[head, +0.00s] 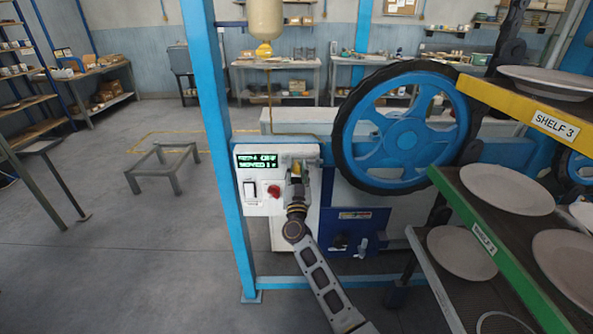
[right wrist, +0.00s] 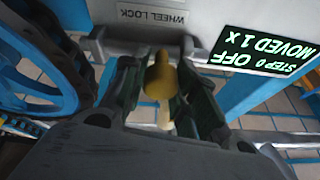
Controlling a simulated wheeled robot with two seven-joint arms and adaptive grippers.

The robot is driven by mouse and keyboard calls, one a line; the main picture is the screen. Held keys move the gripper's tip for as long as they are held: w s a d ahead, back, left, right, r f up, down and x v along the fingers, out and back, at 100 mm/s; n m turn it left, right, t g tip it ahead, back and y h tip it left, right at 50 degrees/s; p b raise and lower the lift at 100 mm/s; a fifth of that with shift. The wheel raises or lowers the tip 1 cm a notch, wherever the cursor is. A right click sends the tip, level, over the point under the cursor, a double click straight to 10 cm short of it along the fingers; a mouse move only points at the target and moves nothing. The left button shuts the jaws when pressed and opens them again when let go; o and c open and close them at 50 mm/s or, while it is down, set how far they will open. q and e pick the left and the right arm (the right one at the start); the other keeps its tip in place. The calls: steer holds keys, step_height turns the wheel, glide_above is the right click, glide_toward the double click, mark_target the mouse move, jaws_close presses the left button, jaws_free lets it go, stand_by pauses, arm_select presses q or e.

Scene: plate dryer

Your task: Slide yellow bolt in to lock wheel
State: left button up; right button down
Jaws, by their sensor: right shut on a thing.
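The yellow bolt (right wrist: 160,78) shows its rounded knob between the fingers of my right gripper (right wrist: 165,92) in the right wrist view. The gripper is shut on it, beside the plate labelled WHEEL LOCK (right wrist: 150,15). In the head view my right gripper (head: 297,170) is at the white control panel (head: 244,203), and it mostly hides the bolt there. The blue wheel (head: 405,125) with its black tyre stands to the right of the gripper, and its edge also shows in the right wrist view (right wrist: 45,60). How far the bolt reaches toward the wheel is hidden. My left gripper is out of view.
The panel has a green display (head: 257,161) reading STEP 0 OFF, MOVED 1 X, a white switch (head: 250,189) and a red button (head: 274,191). A blue post (head: 217,150) stands left of it. Plate-laden shelves, including a yellow-edged one (head: 520,112), crowd the right.

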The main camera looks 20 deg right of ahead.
steer(key=d+p, duration=0.1)
steer(key=d, duration=0.1)
steer(key=s+d+p, duration=0.1)
steer(key=d, duration=0.1)
steer(key=shift+s, duration=0.1)
steer(key=shift+d, duration=0.1)
stand_by(0.3)
steer(key=c, duration=1.3)
jaws_free()
steer(key=shift+c, duration=0.2)
steer(key=shift+o, duration=1.2)
steer(key=shift+d, duration=0.15)
